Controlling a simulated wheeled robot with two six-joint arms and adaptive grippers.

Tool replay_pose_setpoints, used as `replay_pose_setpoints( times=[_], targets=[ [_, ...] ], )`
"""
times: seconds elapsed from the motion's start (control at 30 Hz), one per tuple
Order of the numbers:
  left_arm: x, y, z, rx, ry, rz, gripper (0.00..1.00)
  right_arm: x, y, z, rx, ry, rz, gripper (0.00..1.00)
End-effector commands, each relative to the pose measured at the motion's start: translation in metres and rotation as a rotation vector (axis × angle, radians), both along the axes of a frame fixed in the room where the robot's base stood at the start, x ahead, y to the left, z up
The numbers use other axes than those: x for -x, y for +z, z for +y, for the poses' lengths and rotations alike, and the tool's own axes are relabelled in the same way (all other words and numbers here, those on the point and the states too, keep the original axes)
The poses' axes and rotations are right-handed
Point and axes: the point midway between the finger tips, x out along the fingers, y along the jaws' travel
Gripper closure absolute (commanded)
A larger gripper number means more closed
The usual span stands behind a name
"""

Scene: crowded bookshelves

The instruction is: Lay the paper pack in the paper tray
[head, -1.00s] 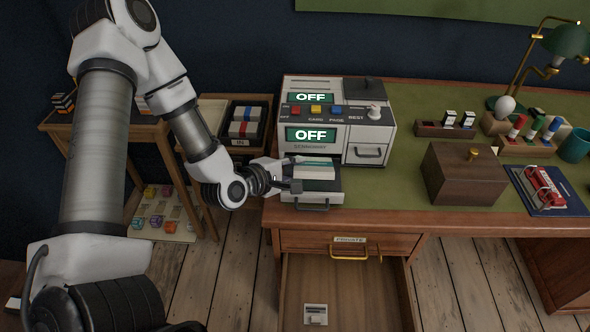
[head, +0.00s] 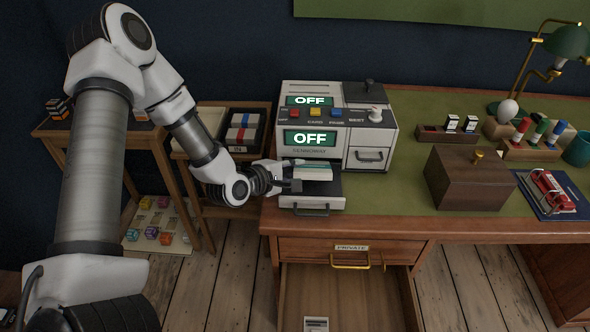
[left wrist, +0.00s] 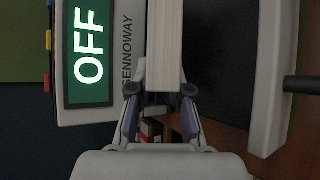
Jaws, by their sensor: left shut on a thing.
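My left gripper (head: 292,176) comes in from the left and is shut on the pack's left end. In the left wrist view the pack's white layered edge (left wrist: 165,45) sits between the fingertips (left wrist: 161,92), with the tray's pale rim (left wrist: 271,75) and dark inside to the right. Whether the pack touches the tray floor I cannot tell. My right gripper is not in view.
The printer (head: 360,133), with two OFF screens, stands right behind the tray. A brown wooden box (head: 465,180) stands to the right on the desk, with green desktop between. Below, an open drawer (head: 345,300) juts out. A side table with a box (head: 245,128) is at the left.

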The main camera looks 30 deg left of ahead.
Motion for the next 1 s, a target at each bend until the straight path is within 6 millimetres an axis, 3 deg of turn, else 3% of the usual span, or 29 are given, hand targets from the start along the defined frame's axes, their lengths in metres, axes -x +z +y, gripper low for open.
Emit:
replay_pose_setpoints(
  times=[0.1,0.13,0.2,0.57,1.0],
  targets=[
    [0.0,0.0,0.0,0.0,0.0,-0.001,1.0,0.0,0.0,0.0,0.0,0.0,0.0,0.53],
    [0.0,0.0,0.0,0.0,0.0,-0.001,0.75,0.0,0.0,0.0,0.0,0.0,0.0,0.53],
    [0.0,0.0,0.0,0.0,0.0,0.0,0.53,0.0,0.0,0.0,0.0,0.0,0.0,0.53],
    [0.005,0.004,0.001,0.003,0.001,0.002,0.53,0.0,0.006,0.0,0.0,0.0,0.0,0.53],
    [0.059,0.03,0.01,0.004,0.003,0.003,0.53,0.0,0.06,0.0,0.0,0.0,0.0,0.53]
  ],
)
